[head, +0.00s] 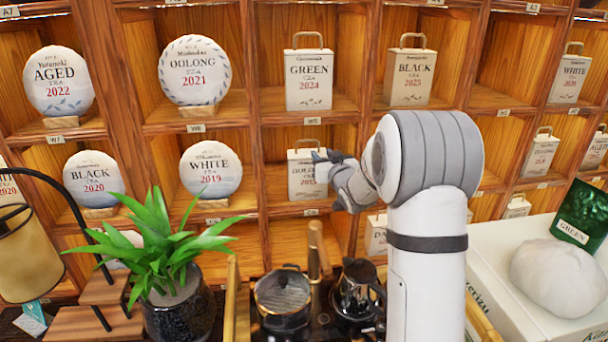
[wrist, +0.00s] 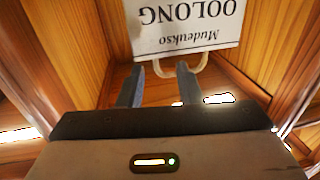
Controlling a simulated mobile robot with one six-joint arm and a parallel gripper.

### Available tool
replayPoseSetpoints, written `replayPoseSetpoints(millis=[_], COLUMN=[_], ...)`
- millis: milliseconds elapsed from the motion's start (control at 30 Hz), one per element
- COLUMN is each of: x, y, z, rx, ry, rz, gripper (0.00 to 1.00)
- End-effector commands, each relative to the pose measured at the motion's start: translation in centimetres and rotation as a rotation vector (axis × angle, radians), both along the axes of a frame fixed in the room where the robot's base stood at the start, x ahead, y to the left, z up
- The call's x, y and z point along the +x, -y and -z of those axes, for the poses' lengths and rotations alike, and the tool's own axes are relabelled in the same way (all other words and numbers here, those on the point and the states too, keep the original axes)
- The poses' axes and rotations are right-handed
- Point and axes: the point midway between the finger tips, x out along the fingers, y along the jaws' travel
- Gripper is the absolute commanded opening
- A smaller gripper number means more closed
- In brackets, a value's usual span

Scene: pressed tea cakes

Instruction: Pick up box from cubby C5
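A white box marked Mudeukso OOLONG (wrist: 185,25) shows upside down in the wrist view, with a pale loop handle (wrist: 203,66). In the head view, the white box (head: 304,181) stands upright in a lower middle cubby, partly hidden by my gripper (head: 326,158). The shelf label (head: 311,212) below it looks like C5 but is too small to read surely. My gripper's two fingers also show in the wrist view (wrist: 158,80), spread apart at the handle. The right finger overlaps the handle loop. I see no grip on it.
Wooden cubbies surround the box. Above stands a GREEN tea box (head: 309,82); to the left stands a round WHITE cake (head: 211,171). Below are a potted plant (head: 172,240), a glass pot (head: 283,297) and a dark pot (head: 357,290).

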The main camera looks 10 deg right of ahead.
Motion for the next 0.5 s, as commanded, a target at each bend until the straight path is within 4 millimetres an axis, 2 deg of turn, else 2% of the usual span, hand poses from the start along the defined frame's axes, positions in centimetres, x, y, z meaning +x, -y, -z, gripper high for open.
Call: replayPoseSetpoints(millis=[333,500], x=[3.3,5.6], y=[-0.4,-0.3], z=[-0.5,-0.7], rx=[0.000,0.000], ry=[-0.001,-0.002], rz=[-0.003,-0.003], gripper=[0.32,0.32])
